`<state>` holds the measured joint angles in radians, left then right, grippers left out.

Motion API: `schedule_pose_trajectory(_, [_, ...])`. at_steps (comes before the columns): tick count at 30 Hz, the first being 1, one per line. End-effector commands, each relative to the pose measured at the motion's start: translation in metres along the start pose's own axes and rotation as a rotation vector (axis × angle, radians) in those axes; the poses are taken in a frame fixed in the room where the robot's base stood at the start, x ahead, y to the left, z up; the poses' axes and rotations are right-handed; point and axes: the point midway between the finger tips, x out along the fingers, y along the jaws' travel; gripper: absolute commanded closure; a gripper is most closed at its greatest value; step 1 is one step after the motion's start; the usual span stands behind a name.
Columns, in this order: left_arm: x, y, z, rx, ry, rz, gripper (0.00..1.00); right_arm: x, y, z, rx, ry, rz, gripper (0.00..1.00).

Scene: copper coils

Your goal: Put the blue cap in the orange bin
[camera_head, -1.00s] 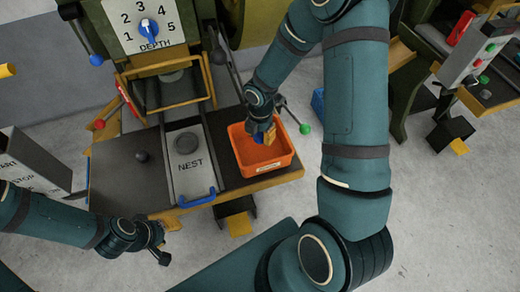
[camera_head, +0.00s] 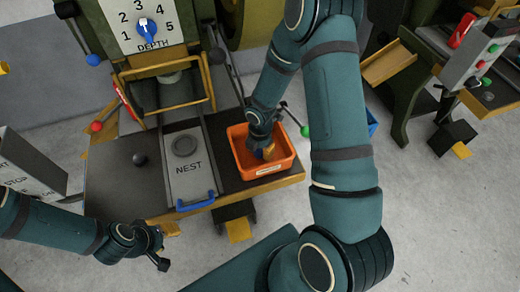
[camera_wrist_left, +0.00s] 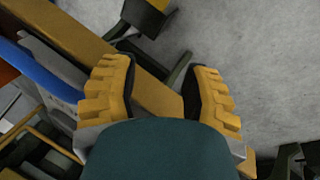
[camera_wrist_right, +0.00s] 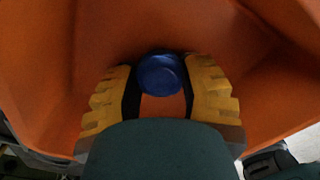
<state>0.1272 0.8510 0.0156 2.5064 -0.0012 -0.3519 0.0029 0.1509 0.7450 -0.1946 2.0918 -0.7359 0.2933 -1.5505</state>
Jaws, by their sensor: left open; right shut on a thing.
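The orange bin (camera_head: 283,164) stands on the right part of the machine table, right of the NEST plate. My right gripper (camera_head: 264,151) reaches down inside the bin. In the right wrist view, the blue cap (camera_wrist_right: 160,74) sits between the yellow fingers of my right gripper (camera_wrist_right: 161,95), with the bin's orange walls (camera_wrist_right: 45,60) around it. I cannot tell whether the cap touches the bin floor. My left gripper (camera_wrist_left: 160,85) is open and empty near the front edge of the table; its fingers are wide apart in the left wrist view.
The NEST plate (camera_head: 189,166) with a blue handle (camera_head: 195,202) lies left of the bin. A green-knobbed lever (camera_head: 305,131) stands close behind the bin's right side. A blue container (camera_head: 372,123) is partly hidden behind my right arm. Grey floor is open at the right.

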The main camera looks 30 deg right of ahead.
Motion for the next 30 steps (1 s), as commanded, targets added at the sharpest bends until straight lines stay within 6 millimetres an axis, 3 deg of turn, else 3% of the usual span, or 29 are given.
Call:
schedule_pose_trajectory(1, [0.001, 0.0, 0.0, 0.0, 0.001, 0.0, 0.53, 0.001, 0.0, 0.0, 0.0, 0.0, 0.0, 0.45])
schedule_pose_trajectory(2, [0.001, 0.0, 0.0, 0.0, 0.001, 0.0, 0.53, 0.001, 0.0, 0.0, 0.0, 0.0, 0.0, 0.35])
schedule_pose_trajectory(3, [0.001, 0.0, 0.0, 0.0, 0.001, 0.0, 0.53, 0.001, 0.0, 0.0, 0.0, 0.0, 0.0, 0.31])
schedule_pose_trajectory(15, [-0.004, 0.001, 0.0, 0.0, -0.001, 0.0, 0.53, -0.006, 0.0, 0.0, 0.001, 0.0, 0.001, 0.31])
schedule_pose_trajectory(30, [-0.028, 0.011, 0.001, -0.003, -0.009, 0.0, 0.53, -0.1, 0.0, 0.001, 0.002, -0.001, 0.002, 0.31])
